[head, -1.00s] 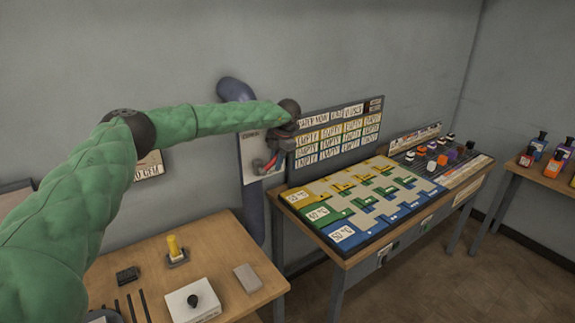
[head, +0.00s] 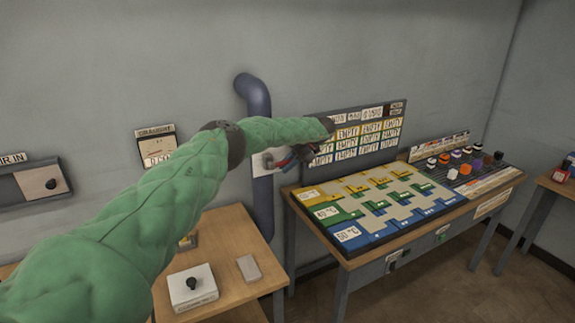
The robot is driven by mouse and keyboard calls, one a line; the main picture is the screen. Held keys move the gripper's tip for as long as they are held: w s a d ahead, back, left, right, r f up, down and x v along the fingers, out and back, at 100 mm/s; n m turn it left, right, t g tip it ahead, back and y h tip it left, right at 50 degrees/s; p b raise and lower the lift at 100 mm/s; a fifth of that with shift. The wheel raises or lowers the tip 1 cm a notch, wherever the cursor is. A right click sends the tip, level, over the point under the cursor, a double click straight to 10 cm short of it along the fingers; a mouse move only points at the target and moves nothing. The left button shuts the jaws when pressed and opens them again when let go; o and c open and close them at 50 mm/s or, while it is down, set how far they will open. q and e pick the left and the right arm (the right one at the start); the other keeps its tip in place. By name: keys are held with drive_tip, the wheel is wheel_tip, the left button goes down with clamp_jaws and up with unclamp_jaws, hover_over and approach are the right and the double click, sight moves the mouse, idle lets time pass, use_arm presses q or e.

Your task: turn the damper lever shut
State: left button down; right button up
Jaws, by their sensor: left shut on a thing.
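The damper is on a dark blue pipe (head: 262,205) against the wall, with a pale plate (head: 258,163). A red lever (head: 284,161) shows at the plate's right side, partly hidden by my left arm. My left gripper (head: 292,158) is at the lever and shut on it; its fingers are small and partly covered by my green arm. The exact angle of the lever is hard to tell. My right gripper is not in view.
A wooden table (head: 232,228) with a white box with a black knob (head: 193,288) and a grey block (head: 248,268) is below my arm. A table with a coloured board (head: 375,205) stands right of the pipe, a sign board (head: 392,122) behind it.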

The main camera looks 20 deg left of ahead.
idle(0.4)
use_arm(q)
drive_tip(key=c, duration=1.3)
unclamp_jaws()
drive_tip(key=shift+w+d+f, duration=0.1)
drive_tip(key=shift+c, duration=0.2)
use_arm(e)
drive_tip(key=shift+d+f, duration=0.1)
